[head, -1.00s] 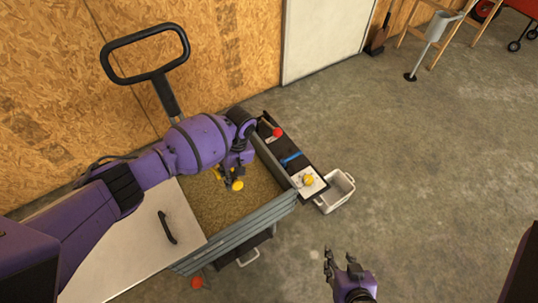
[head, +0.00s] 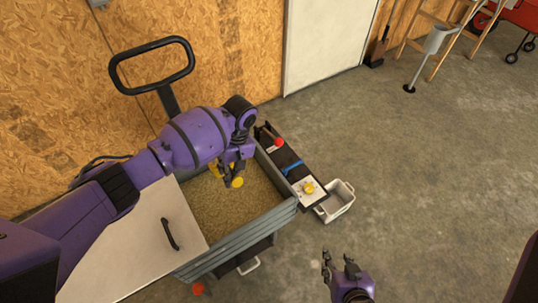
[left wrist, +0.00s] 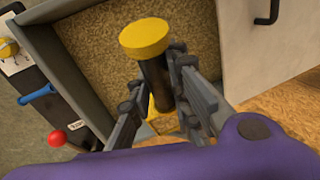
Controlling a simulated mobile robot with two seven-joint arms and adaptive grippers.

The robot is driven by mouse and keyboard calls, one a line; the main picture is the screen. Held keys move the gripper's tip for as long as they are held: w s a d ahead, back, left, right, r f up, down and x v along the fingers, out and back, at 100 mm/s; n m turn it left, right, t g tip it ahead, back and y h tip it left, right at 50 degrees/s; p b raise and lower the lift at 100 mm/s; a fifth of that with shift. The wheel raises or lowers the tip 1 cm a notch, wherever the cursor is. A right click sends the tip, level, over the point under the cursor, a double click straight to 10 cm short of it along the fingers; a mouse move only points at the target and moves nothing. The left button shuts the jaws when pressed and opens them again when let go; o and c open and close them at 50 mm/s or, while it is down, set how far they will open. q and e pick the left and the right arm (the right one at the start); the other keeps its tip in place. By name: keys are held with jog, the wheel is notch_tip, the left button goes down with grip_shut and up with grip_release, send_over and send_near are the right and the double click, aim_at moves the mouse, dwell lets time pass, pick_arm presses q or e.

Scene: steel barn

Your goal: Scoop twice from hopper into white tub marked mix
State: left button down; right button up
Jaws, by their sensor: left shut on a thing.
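My left gripper (head: 228,168) is shut on the dark handle of a scoop (left wrist: 155,82) with a round yellow cap, over the hopper's back part. The cap also shows in the head view (head: 237,182). Part of the yellow scoop body (left wrist: 166,123) shows between the fingers; I cannot tell whether it touches the grain or holds any. The grey hopper (head: 243,232) is filled with tan grain (head: 225,208). A white tub (head: 345,205) stands on the floor to its right; I cannot read a mark and see no grain in it. My right gripper (head: 340,262) is open and empty over the floor.
A dark panel with a red knob (head: 279,142), a blue lever (head: 291,165) and a yellow knob (head: 308,187) runs along the hopper's right side, between it and the tub. A pale lid (head: 140,235) covers the hopper's left part.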

pick_arm(q)
jog(key=shift+s+a+v, duration=0.1)
jog(key=shift+a+v, duration=0.1)
jog(key=shift+v, duration=0.7)
jog(key=shift+s+a+v, duration=0.1)
jog(key=shift+a+v, duration=0.05)
jog(key=shift+v, duration=0.75)
jog(key=shift+s+a+v, duration=0.1)
jog(key=shift+a+v, duration=0.1)
jog(key=shift+v, duration=0.65)
jog(key=shift+r, duration=0.15)
